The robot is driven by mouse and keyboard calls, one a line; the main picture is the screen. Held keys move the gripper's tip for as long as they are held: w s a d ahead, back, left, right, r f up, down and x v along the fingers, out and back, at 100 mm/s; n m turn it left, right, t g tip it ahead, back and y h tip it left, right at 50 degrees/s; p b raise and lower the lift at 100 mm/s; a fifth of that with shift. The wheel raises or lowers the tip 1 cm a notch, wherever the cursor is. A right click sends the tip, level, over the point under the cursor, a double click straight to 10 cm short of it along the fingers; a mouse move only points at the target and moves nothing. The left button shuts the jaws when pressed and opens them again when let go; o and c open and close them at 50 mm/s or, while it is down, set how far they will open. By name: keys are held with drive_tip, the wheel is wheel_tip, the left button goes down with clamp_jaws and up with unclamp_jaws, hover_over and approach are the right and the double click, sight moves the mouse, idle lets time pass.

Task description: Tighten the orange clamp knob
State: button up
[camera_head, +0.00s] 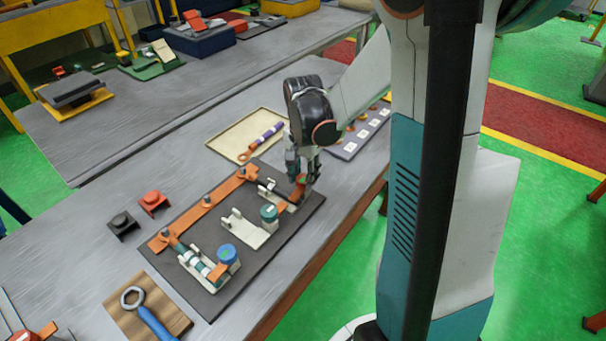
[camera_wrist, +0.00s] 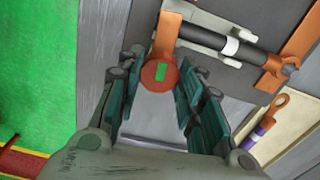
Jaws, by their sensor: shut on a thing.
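The orange clamp knob (camera_wrist: 157,72) is a round orange-red disc with a green mark on top, seen in the wrist view. My gripper (camera_wrist: 160,84) is shut on it, with dark teal fingers on both sides. In the head view my gripper (camera_head: 303,178) reaches down onto the far end of the dark board (camera_head: 290,226), and its fingers partly hide the knob. Beside the knob, a dark rod (camera_wrist: 207,38) with a white band lies across a pale clamp base (camera_wrist: 212,18).
Two more clamps on the board have a teal knob (camera_head: 269,213) and a blue knob (camera_head: 227,253). An orange bar (camera_head: 207,203) runs along the board's left edge. A cream tray (camera_head: 229,136) holds a purple-handled tool (camera_head: 266,137). A blue wrench (camera_head: 150,317) lies at front left.

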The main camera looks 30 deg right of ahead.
sight(303, 178)
drive_tip(key=shift+w+d, duration=0.1)
drive_tip(key=shift+w, duration=0.05)
drive_tip(key=o, duration=1.1)
wheel_tip(303, 178, up, 12)
drive_tip(key=shift+r, duration=0.1)
